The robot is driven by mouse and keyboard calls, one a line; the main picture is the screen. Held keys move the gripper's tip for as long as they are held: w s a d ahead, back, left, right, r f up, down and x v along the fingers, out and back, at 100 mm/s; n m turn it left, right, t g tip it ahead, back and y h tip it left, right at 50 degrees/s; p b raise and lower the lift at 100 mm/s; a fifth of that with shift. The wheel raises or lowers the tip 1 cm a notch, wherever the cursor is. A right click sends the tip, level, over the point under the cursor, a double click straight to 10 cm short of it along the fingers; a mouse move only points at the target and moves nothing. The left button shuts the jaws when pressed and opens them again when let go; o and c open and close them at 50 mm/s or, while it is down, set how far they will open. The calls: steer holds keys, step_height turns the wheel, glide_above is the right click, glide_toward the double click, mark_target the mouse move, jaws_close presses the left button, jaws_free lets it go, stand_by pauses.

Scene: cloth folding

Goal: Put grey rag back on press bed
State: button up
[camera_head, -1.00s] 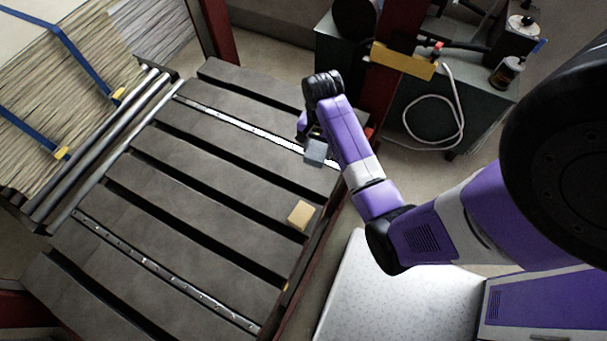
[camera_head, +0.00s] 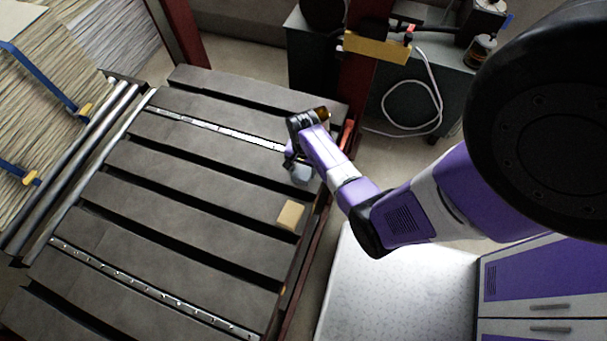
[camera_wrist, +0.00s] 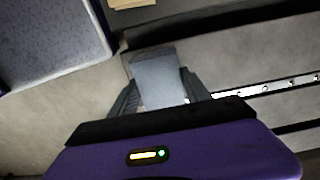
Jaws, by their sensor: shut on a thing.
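The grey rag (camera_head: 301,173) is a small blue-grey folded piece near the right edge of the press bed (camera_head: 150,195). In the wrist view the rag (camera_wrist: 158,80) sits between both fingers of my gripper (camera_wrist: 162,98), which is shut on it. In the head view my gripper (camera_head: 292,160) is over the right part of the slatted bed, partly hidden by my wrist. I cannot tell whether the rag touches the slat under it.
A tan block (camera_head: 291,214) lies on a slat nearer the front right. Dark gaps and perforated metal strips (camera_head: 215,129) run between the slats. A red post (camera_head: 350,95) stands behind the right corner. A white speckled worktop (camera_head: 395,290) is at front right.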

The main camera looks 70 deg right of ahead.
mark_target(304, 174)
steer(key=shift+f+b, duration=0.45)
steer(key=shift+f, duration=1.35)
steer(key=shift+f, duration=0.2)
steer(key=o, duration=1.3)
steer(key=shift+r, duration=0.2)
